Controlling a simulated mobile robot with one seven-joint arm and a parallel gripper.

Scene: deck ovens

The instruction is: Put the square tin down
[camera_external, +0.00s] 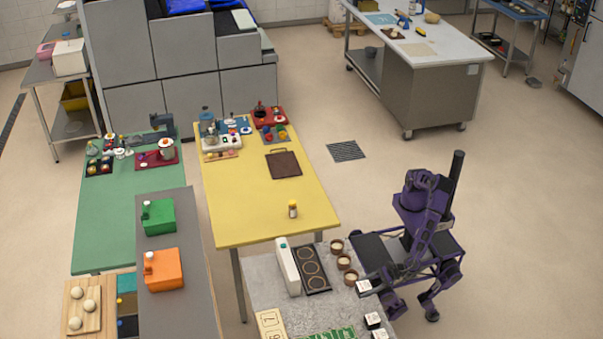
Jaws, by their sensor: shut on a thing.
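My gripper (373,284) is at the end of my purple arm, over the right edge of the grey speckled worktop (262,291). It is shut on a small square, pale-topped thing (363,288), which I take to be the square tin. The fingers are too small to make out. I cannot tell whether the tin touches the worktop or hangs just above it. Two similar pale square things with dark sides, one nearer (373,319) and one at the bottom edge (380,334), stand along the same side of the worktop.
Several round brown pots (344,263) stand just behind my gripper. Number cards (270,324) and a green item (325,335) are in front. A yellow table (240,205) adjoins behind.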

